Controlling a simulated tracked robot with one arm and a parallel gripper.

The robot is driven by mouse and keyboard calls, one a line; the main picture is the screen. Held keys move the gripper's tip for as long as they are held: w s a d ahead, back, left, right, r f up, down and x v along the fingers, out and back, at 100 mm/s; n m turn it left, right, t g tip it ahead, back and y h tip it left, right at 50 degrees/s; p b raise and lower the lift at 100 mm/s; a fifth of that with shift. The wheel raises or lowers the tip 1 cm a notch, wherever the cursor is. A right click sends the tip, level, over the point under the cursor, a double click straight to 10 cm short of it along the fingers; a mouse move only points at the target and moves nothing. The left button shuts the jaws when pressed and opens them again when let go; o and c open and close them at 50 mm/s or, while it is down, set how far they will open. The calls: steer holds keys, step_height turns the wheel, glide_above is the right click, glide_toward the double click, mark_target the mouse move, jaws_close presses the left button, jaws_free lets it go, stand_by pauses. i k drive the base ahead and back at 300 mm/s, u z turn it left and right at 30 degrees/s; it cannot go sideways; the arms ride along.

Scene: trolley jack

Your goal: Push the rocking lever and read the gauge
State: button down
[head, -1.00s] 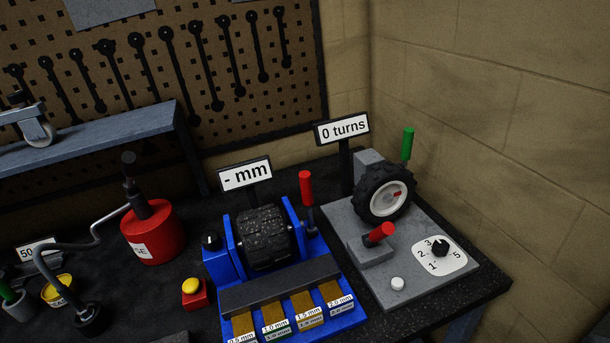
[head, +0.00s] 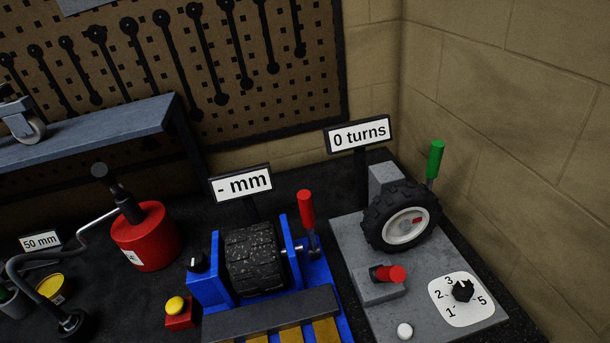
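A blue rig (head: 345,318) holds a black ribbed roller (head: 256,262). A red-handled lever (head: 306,209) stands upright at its right side. A sign above it (head: 241,184) reads "- mm". To the right, a grey plate (head: 350,240) carries a black-tyred wheel (head: 375,225), an upright green handle (head: 435,159) and a short red-tipped lever (head: 390,274) on a grey block. The sign behind the wheel (head: 359,136) reads "0 turns". I cannot tell which lever is the rocking one. My gripper is not in view, and nothing is seen touching the levers.
A dial (head: 462,290) with numbers and a white button (head: 405,331) sit on the grey plate. A yellow button on a red box (head: 178,312) and a red canister (head: 147,240) stand left. A shelf (head: 90,132) and brick wall (head: 500,120) bound the back and right.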

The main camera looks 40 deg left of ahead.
mark_target(304, 198)
steer(key=z, duration=0.05)
steer(key=i, duration=0.9)
steer(key=z, duration=0.05)
